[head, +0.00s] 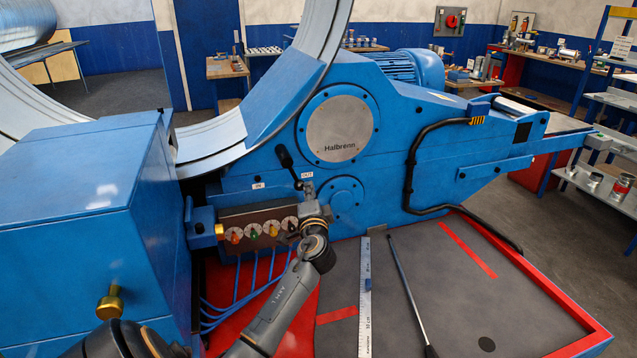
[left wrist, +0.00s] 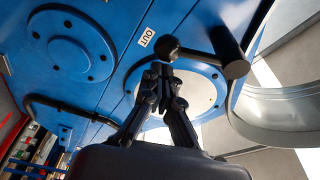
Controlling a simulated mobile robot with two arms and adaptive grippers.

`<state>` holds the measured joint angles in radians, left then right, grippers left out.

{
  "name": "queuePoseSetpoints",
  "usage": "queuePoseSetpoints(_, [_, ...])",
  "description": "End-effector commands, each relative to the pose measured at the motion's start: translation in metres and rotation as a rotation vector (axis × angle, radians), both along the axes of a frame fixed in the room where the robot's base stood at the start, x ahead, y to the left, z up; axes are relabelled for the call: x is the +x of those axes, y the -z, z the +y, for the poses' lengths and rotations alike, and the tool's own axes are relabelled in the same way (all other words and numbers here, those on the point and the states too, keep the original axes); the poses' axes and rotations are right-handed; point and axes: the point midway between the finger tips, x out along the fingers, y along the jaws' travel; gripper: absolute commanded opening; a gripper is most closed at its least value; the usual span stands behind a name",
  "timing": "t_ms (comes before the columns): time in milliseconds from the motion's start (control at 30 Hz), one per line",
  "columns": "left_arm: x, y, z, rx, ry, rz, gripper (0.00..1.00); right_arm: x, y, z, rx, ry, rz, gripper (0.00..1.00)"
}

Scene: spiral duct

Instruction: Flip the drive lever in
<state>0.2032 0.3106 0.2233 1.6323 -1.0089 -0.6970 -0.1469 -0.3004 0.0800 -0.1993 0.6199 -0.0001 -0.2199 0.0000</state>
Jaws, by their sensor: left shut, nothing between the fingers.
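The drive lever (head: 285,157) is black, on the front of the blue machine, and points up and slightly left in the head view. An OUT label (head: 307,175) is just right of its lower end, and a small white label (head: 258,186), probably IN, is to its left. My left gripper (head: 307,187) is shut and empty, just right of and below the lever. My right gripper is not in view.
A control panel (head: 262,230) with coloured knobs is below the lever, partly behind my wrist. A blue cabinet (head: 75,195) with a brass knob stands at left. A ruler (head: 365,300) and a dark rod (head: 405,280) lie on the grey, red-edged platform (head: 470,290).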

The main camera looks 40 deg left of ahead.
Motion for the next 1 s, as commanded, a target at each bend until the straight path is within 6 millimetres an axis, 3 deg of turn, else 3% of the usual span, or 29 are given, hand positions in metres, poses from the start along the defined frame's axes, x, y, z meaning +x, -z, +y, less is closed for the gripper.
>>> queuePoseSetpoints(33, [-0.004,-0.004,0.003,0.023,-0.002,0.044,0.00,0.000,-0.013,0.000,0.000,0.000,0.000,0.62])
queuePoseSetpoints(300, [-0.021,0.006,0.012,0.139,-0.001,0.268,0.00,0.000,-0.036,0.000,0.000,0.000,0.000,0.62])
queuePoseSetpoints(1000, [-0.047,0.012,0.025,0.144,0.001,0.277,0.00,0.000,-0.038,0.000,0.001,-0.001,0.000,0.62])
